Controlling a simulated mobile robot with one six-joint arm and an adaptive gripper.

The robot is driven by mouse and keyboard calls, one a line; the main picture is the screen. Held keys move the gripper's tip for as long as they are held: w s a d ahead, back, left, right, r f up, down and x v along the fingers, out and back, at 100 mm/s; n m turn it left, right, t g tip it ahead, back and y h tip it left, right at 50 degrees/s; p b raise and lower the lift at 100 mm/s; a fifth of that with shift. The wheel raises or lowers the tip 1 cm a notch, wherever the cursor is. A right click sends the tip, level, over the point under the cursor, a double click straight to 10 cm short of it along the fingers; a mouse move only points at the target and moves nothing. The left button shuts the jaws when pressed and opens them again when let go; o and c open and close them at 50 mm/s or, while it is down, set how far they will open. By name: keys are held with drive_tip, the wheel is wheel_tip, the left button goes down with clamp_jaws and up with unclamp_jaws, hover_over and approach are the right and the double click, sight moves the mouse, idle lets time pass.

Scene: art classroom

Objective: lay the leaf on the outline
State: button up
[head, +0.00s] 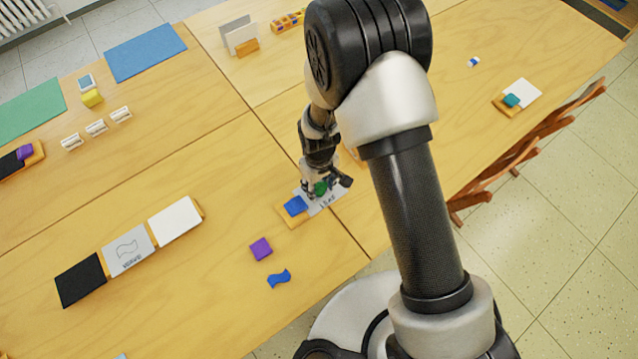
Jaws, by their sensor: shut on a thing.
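My gripper (327,186) is shut on a small green piece, the leaf (320,188), and holds it low over a grey card (328,204). The card has dark lettering along its near edge, too small to read surely. The gripper and the leaf hide most of the card, so I cannot see its outline. I cannot tell whether the leaf touches the card. A blue block (295,205) sits at the card's left end, by an orange wooden base (292,221).
A purple block (261,248) and a blue wavy piece (279,278) lie on the table near the card. To the left are a black card (80,280), a wave-outline card (128,250) and a white card (175,221). Chairs (520,150) stand along the right edge.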

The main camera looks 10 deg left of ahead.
drive_tip(key=o, duration=0.8)
idle(0.6)
drive_tip(key=shift+o, duration=1.2)
drive_tip(key=shift+r, duration=0.15)
drive_tip(key=shift+r+p, duration=2.05)
drive_tip(key=shift+r, duration=0.8)
